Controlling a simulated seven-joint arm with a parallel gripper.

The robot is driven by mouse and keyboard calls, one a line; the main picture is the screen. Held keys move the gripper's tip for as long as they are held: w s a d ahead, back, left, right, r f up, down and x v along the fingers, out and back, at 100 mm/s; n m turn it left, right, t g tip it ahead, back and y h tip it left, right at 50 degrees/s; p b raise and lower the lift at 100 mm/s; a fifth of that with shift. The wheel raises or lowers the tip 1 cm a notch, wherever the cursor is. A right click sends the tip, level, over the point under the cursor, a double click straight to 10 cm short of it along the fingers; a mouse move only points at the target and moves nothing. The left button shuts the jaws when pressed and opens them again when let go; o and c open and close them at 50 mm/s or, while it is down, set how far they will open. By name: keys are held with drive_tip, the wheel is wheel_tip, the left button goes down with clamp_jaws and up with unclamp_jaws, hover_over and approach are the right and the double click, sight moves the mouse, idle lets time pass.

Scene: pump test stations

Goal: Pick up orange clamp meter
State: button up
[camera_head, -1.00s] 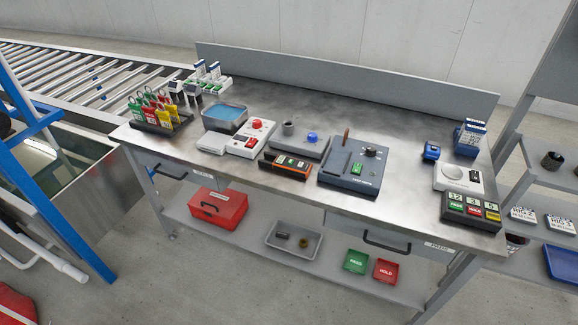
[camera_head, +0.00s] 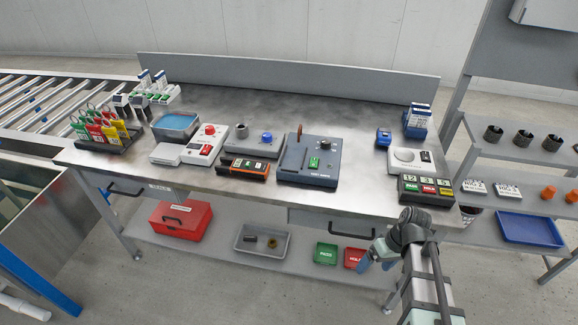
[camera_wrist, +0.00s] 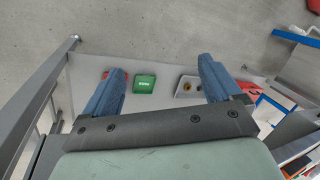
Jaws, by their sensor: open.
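A flat black device with orange edges and a small green label (camera_head: 243,168), which looks like the orange clamp meter, lies near the bench's front edge, left of centre in the head view. It lies in front of a grey test unit. An orange-and-dark patch at the wrist view's lower right corner may be part of it, but I cannot tell. My gripper (camera_head: 376,263) is in front of the bench at lower right in the head view, below the top and well away from the device. Its blue fingers are apart and empty in the wrist view (camera_wrist: 160,68).
A white box with red buttons (camera_head: 205,145) stands left of the device, and a dark grey test station (camera_head: 309,165) right of it. The lower shelf holds a red case (camera_head: 180,219), a grey tray (camera_head: 262,242) and a green bin (camera_head: 325,253). Shelving stands at right.

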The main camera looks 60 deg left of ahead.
drive_tip(key=s+a+r+n, duration=0.2)
drive_tip(key=s+a+r, duration=0.1)
drive_tip(key=a+r, duration=0.3)
drive_tip(key=s+a+r+n, duration=0.2)
drive_tip(key=s+a+r, duration=0.1)
drive_tip(key=a+r, duration=0.25)
wheel_tip(320, 180, up, 13)
drive_tip(key=n+y, duration=0.2)
drive_tip(key=n, duration=0.7)
hover_over(246, 163)
drive_tip(key=w+d, duration=0.4)
drive_tip(key=x, duration=1.4)
drive_tip(key=shift+w, duration=0.1)
drive_tip(key=shift+r, duration=0.1)
drive_tip(key=c, duration=1.2)
